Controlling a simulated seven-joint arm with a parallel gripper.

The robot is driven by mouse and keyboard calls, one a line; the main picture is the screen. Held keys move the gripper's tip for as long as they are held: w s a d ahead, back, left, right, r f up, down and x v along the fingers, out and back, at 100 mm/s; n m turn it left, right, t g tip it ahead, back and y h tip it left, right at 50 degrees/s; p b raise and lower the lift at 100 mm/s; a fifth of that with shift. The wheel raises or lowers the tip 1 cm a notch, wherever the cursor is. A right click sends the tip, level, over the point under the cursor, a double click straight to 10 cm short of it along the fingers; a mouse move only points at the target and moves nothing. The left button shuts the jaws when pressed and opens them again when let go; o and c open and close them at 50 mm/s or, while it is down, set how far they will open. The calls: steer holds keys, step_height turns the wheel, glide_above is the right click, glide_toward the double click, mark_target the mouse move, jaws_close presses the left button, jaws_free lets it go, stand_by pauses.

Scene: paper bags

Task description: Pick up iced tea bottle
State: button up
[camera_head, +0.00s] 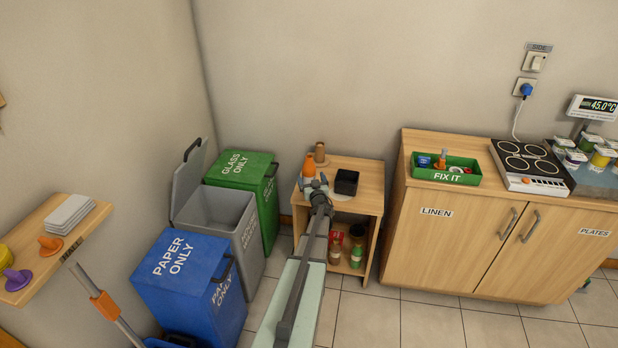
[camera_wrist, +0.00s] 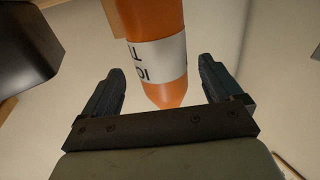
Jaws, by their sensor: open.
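The iced tea bottle (camera_head: 309,167) looks orange and stands upright on top of a small wooden cabinet (camera_head: 365,168). In the wrist view the orange bottle (camera_wrist: 154,20) has a white label with dark letters, only partly readable. Its narrow end points toward my gripper's palm, and its far end is cut off by the frame. My gripper (camera_head: 314,184) is at the bottle, on its near side in the head view. In the wrist view my gripper (camera_wrist: 163,72) is open, with one finger on each side of the bottle and visible gaps to both. My gripper hides the bottle's lower part in the head view.
A black container (camera_head: 347,182) stands right of the bottle; a dark object (camera_wrist: 25,45) shows at the wrist view's upper left. A brown item (camera_head: 320,153) stands behind the bottle. Bins (camera_head: 243,170) stand left, a counter (camera_head: 410,160) right.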

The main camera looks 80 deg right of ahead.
steer(key=shift+x, duration=2.55)
steer(key=shift+c, duration=0.2)
steer(key=c, duration=1.1)
steer(key=shift+r, duration=0.1)
